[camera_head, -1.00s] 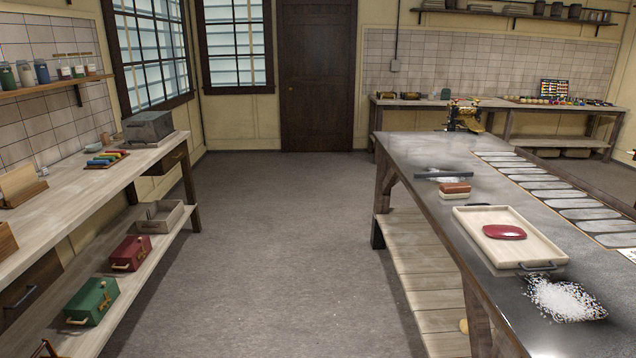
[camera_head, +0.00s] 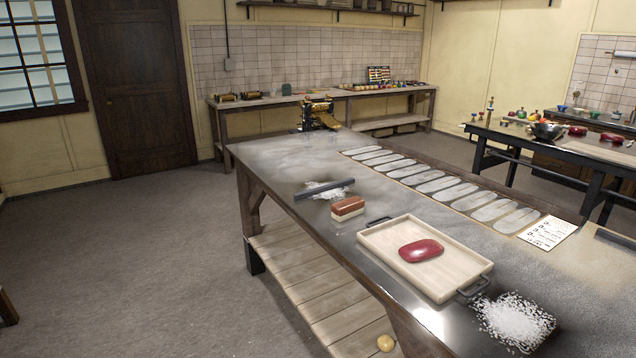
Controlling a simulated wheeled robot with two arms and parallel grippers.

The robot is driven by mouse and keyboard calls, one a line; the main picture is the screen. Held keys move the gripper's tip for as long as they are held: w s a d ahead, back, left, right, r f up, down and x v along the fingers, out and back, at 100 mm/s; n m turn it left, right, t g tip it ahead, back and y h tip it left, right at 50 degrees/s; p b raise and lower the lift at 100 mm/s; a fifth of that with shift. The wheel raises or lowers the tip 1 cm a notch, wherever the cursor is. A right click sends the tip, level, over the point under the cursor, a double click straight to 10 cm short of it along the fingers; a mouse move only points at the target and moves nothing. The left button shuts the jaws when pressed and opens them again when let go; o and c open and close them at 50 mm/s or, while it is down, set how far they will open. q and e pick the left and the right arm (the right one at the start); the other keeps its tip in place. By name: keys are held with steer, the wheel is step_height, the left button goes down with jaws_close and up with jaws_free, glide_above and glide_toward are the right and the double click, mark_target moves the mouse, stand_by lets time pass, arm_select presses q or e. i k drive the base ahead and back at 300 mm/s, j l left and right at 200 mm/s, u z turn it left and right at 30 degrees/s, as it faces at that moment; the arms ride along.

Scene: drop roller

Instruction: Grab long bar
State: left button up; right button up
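A long dark bar (camera_head: 324,189) lies on the dark-topped work table (camera_head: 290,160), near its left edge, beside a patch of white powder. A second dark bar (camera_head: 614,238) lies at the table's right side, partly cut off by the picture edge. I cannot tell which of them is the long bar. Neither of my grippers shows in the head view.
On the table are a brown and cream block (camera_head: 347,208), a tray (camera_head: 376,250) holding a red oval piece (camera_head: 421,251), white granules (camera_head: 515,321), a row of oval plates (camera_head: 433,185) and a brass machine (camera_head: 318,115). Open floor (camera_head: 130,260) lies left of the table.

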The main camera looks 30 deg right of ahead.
mark_target(298, 196)
steer(key=i+j+z, duration=0.1)
steer(key=i+z, duration=0.35)
steer(key=i+j+z, duration=0.2)
steer(key=i+z, duration=0.25)
steer(key=i+j+z, duration=0.25)
steer(key=z, duration=0.25)
steer(key=j, duration=0.1)
